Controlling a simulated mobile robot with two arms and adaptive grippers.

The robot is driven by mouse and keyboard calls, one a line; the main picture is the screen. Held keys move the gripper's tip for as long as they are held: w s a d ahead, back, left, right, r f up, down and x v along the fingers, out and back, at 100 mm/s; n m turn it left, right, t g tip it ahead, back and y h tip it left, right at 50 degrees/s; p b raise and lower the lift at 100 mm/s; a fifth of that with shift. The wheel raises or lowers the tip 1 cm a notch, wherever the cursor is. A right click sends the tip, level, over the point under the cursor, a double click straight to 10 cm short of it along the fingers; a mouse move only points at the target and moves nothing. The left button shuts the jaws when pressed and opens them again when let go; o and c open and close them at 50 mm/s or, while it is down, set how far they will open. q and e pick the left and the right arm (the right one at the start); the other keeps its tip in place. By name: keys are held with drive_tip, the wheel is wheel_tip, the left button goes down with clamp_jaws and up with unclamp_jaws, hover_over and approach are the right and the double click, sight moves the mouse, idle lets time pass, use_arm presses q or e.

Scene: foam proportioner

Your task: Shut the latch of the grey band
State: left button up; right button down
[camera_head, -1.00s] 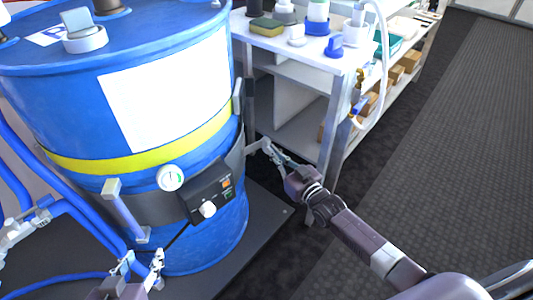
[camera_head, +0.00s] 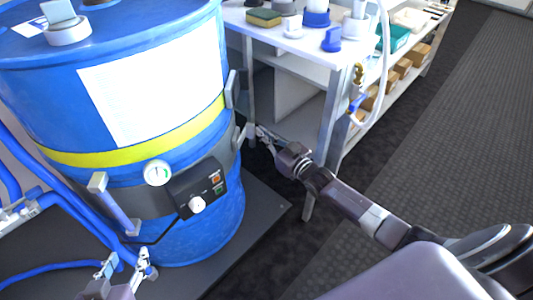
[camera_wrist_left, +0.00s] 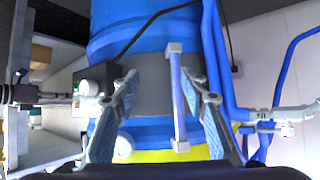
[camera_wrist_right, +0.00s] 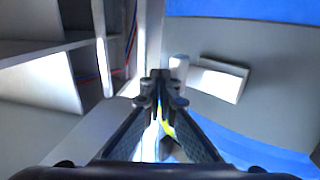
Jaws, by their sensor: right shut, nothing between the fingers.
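The grey band (camera_head: 155,203) wraps the blue drum (camera_head: 50,110) below its yellow stripe. At its right side a light grey latch lever (camera_head: 240,136) lies close to the drum; a pale lever-like piece on the band, seemingly this latch, shows in the right wrist view (camera_wrist_right: 222,80). My right gripper (camera_head: 262,134) is shut and empty, just right of the lever; whether they touch is unclear. My left gripper (camera_head: 128,268) is open below the band's blue handle bar (camera_head: 116,207). In the left wrist view the bar (camera_wrist_left: 178,95) appears between the spread fingers, which do not grip it.
Blue pipes (camera_head: 60,212) run at the left. A white shelf bench (camera_head: 300,50) with bottles stands close behind my right gripper. The floor at right (camera_head: 460,130) is clear.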

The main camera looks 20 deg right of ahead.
use_arm(q)
drive_tip(key=shift+w+d+r+t, duration=0.2)
drive_tip(key=shift+w+r+t, duration=0.25)
drive_tip(key=shift+r, duration=0.15)
drive_tip(key=shift+w+d+r+t, duration=0.2)
drive_tip(key=shift+w+r+t, duration=0.15)
drive_tip(key=shift+w+r, duration=0.15)
use_arm(e)
drive_tip(key=shift+x, duration=0.85)
use_arm(q)
drive_tip(key=shift+r, duration=0.1)
drive_tip(key=shift+s, duration=0.1)
